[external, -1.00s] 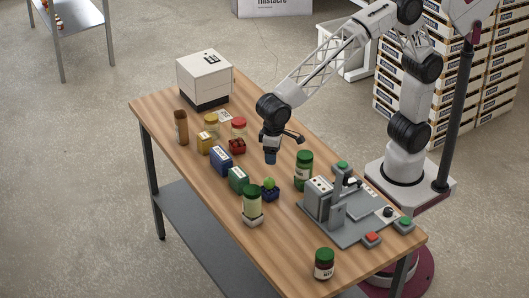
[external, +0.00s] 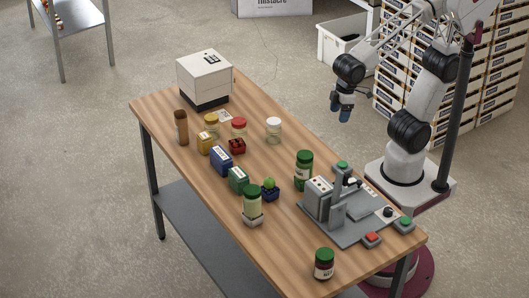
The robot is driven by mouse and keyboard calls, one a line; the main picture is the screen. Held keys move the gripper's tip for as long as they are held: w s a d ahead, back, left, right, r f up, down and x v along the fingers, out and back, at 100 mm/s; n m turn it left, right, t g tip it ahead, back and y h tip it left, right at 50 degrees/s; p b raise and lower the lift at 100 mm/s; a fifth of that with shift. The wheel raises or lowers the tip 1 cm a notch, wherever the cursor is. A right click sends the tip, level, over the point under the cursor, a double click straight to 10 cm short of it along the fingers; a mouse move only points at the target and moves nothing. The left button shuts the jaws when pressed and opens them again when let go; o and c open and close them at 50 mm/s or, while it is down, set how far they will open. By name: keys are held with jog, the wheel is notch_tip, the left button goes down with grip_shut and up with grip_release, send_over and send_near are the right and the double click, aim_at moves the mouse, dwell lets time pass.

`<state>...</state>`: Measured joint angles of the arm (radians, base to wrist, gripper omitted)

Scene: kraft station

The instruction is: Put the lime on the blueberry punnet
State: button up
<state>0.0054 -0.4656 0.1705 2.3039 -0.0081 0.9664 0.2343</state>
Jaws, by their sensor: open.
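The lime (external: 269,183) is a small green ball in the middle of the table. It appears to rest on top of the dark blue blueberry punnet (external: 270,195), just right of the green box. My gripper (external: 344,115) is open and empty, held up beyond the table's far right edge, well away from the lime. Its fingertips are small in this view.
Around the punnet stand a green-lidded jar (external: 252,204), a green box (external: 238,180) and a tall green jar (external: 304,170). A grey machine (external: 345,212) fills the right part. A white-lidded jar (external: 274,130) and red punnet (external: 237,146) stand farther back.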

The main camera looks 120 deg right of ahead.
jog(key=s+f+n, duration=0.2)
jog(key=s+f, duration=0.1)
jog(key=s, duration=0.8)
jog(key=shift+s+n+t, duration=0.3)
jog(key=shift+s, duration=0.05)
